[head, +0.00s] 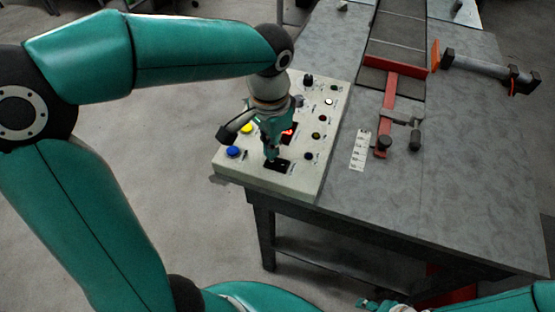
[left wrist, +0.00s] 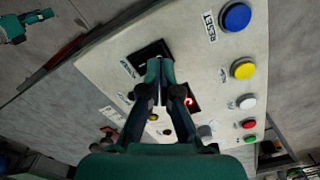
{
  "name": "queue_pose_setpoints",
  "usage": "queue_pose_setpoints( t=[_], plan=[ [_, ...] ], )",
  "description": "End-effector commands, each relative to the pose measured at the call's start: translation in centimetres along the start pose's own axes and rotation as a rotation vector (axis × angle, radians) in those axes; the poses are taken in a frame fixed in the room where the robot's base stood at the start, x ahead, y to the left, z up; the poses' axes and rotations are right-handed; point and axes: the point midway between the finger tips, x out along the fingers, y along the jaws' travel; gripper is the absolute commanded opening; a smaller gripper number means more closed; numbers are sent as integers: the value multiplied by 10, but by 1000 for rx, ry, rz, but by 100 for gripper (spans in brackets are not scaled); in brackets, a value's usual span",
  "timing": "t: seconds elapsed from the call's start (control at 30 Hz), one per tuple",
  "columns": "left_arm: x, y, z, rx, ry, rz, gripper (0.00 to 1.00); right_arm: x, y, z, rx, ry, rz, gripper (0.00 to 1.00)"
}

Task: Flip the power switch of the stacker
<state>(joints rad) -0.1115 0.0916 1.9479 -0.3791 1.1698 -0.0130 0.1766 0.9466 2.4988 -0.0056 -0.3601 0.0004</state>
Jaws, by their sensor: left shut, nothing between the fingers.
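A pale control panel (head: 225,163) lies at the left end of the grey table. Two black rocker switches sit on it: a dark one (head: 283,166) near its front edge, and one glowing red (head: 291,133) behind it. My left gripper (head: 270,158) is shut and empty, pointing down at the dark switch. In the left wrist view its fingertips (left wrist: 159,64) overlap that switch (left wrist: 150,52); contact cannot be told. The red-lit switch (left wrist: 190,101) is partly behind a finger. The label beside the dark switch is unreadable. My right gripper (left wrist: 22,25) shows small at the upper left.
Blue (left wrist: 235,16), yellow (left wrist: 243,68) and white (left wrist: 246,102) buttons line the panel, the blue one labelled RESET. Several small knobs and buttons fill its other side. A red bracket (head: 389,95) and a cylinder (head: 480,66) stand further right on the table.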

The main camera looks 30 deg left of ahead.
Motion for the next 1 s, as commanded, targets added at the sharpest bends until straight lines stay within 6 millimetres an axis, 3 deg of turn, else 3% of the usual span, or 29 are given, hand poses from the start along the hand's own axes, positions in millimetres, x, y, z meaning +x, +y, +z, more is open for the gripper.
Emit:
queue_pose_setpoints(
  t=[1.0],
  plan=[
    [8,0,0,1,0,0,0,6,2,0,0,0,0,53]
  ],
)
